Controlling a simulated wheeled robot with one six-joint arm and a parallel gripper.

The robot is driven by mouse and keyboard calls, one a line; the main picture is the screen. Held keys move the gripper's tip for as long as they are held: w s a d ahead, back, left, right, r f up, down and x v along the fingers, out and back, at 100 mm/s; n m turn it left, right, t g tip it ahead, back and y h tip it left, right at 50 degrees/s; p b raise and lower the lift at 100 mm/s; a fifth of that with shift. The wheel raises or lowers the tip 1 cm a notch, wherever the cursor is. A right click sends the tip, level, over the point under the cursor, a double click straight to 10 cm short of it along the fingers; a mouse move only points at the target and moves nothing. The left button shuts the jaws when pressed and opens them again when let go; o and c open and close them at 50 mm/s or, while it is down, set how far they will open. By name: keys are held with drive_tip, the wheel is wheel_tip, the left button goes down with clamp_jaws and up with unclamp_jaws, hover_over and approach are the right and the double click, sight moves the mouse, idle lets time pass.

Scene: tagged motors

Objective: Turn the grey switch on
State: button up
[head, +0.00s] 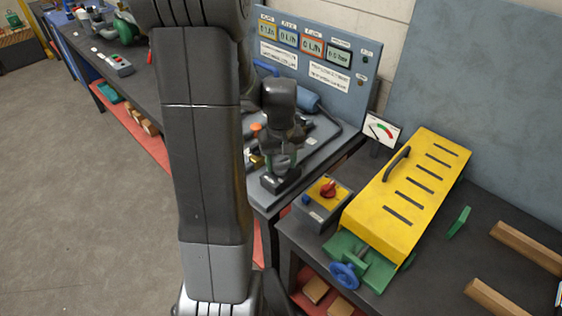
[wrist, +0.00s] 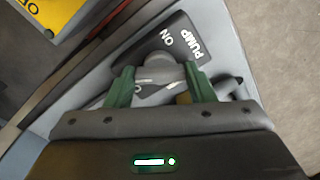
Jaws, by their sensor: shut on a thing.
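The grey switch (wrist: 158,66) sits between the two green fingertips of my gripper (wrist: 160,84) in the wrist view. My gripper is shut on its handle. The dark switch base (wrist: 185,42) beneath carries the white words PUMP and ON, and part of another label shows near the left finger. In the head view my gripper (head: 283,158) points down over the dark base (head: 280,182) on the grey bench stand, and mostly hides the switch handle there.
A box with a yellow plate and red knob (head: 328,189) stands to the right, beside a yellow-covered machine (head: 415,190). A blue-grey panel with several displays (head: 315,65) rises behind. A blue-grey cylinder (head: 306,101) lies behind my gripper. Open floor (head: 85,200) is at left.

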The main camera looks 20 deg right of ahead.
sight(281, 163)
drive_tip(key=m, duration=0.6)
drive_tip(key=shift+m, duration=0.3)
drive_tip(key=m, duration=0.5)
drive_tip(key=shift+b, duration=0.3)
drive_tip(key=o, duration=1)
wheel_tip(281, 163, up, 14)
drive_tip(key=shift+f, duration=0.1)
drive_tip(key=shift+f, duration=0.1)
wheel_tip(281, 163, down, 14)
drive_tip(key=shift+r, duration=0.2)
idle(0.5)
